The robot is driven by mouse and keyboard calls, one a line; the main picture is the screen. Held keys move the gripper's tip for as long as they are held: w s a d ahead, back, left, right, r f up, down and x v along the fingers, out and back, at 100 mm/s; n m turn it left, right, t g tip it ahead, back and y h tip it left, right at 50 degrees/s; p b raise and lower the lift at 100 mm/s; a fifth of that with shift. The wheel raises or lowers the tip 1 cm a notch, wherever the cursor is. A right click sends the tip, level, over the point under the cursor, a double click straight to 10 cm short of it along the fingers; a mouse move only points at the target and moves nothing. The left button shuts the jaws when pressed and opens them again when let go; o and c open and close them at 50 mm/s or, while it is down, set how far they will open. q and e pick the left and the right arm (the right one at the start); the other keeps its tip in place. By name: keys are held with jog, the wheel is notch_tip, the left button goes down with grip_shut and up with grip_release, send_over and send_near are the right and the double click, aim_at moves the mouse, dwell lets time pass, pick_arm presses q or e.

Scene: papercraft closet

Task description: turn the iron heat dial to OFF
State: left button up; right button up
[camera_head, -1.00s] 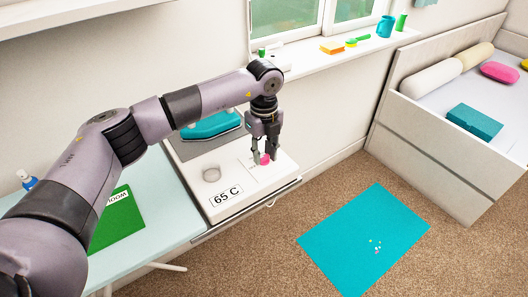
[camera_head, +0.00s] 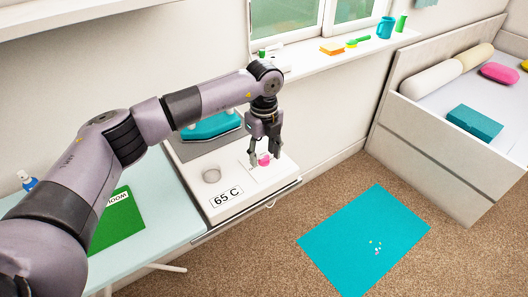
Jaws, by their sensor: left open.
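The heat dial (camera_head: 264,160) is a small pink knob on the white top of the iron's station (camera_head: 231,173). My left gripper (camera_head: 264,161) points down at the dial, with its open fingers on either side of it. I cannot tell whether the fingers touch it. The dial's markings are too small to read. A label on the station reads "65 C" (camera_head: 227,196). The teal iron (camera_head: 211,126) rests on a grey plate behind, partly hidden by my left arm. My right gripper is out of view.
A green card (camera_head: 118,226) lies on the pale board at left. The windowsill (camera_head: 335,56) with small objects runs behind. A teal mat (camera_head: 365,240) lies on the carpet.

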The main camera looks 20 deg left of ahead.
aim_at(264, 157)
pick_arm(q)
jog(key=shift+r, duration=0.2)
notch_tip(264, 157, up, 12)
jog(key=shift+f, duration=0.2)
dwell(0.6)
